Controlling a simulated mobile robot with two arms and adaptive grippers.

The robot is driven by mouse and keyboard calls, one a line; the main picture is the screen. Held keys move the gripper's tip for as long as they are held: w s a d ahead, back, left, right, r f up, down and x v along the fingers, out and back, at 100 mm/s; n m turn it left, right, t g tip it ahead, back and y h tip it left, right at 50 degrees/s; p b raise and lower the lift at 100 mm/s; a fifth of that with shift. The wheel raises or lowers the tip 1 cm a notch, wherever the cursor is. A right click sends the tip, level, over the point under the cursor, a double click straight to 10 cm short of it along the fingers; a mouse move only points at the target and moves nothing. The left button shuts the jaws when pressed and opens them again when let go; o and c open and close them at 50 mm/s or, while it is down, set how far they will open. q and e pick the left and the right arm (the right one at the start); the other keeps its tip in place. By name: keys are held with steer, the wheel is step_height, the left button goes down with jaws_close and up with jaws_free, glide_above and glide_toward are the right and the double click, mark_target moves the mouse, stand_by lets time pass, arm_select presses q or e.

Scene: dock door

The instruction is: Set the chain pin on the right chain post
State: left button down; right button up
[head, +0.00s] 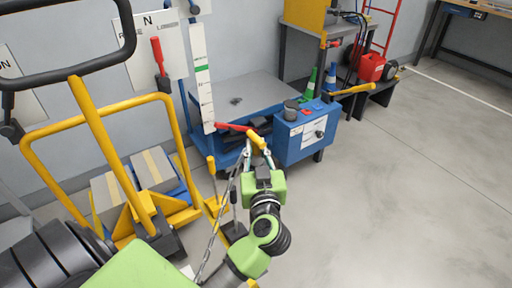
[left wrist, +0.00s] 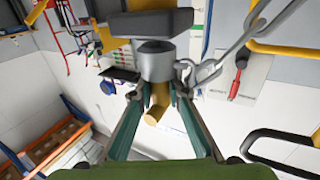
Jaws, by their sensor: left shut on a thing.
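My left gripper (head: 258,147) is shut on the yellow chain pin (head: 256,139), which stands out at its fingertips in the head view. In the left wrist view the pin (left wrist: 156,104) is an orange-yellow cylinder between the fingers, beside a grey collar (left wrist: 155,62). A steel chain (head: 216,228) hangs from the gripper area down to the lower left; its large links (left wrist: 238,45) also show in the left wrist view. I cannot tell for sure which thing is the right chain post. My right gripper is not in view.
A blue lift cart (head: 302,143) with a grey top stands just beyond the gripper. A yellow hand truck frame (head: 103,118) with boxes is at the left. The floor at the right is clear.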

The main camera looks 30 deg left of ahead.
arm_select(q)
steer(key=shift+f, duration=0.15)
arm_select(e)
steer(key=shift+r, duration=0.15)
arm_select(q)
steer(key=shift+f, duration=0.35)
steer(key=c, duration=2.2)
jaws_free()
steer(key=shift+c, duration=0.2)
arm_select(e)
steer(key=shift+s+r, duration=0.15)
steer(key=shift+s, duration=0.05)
arm_select(q)
steer(key=shift+s+d, duration=0.1)
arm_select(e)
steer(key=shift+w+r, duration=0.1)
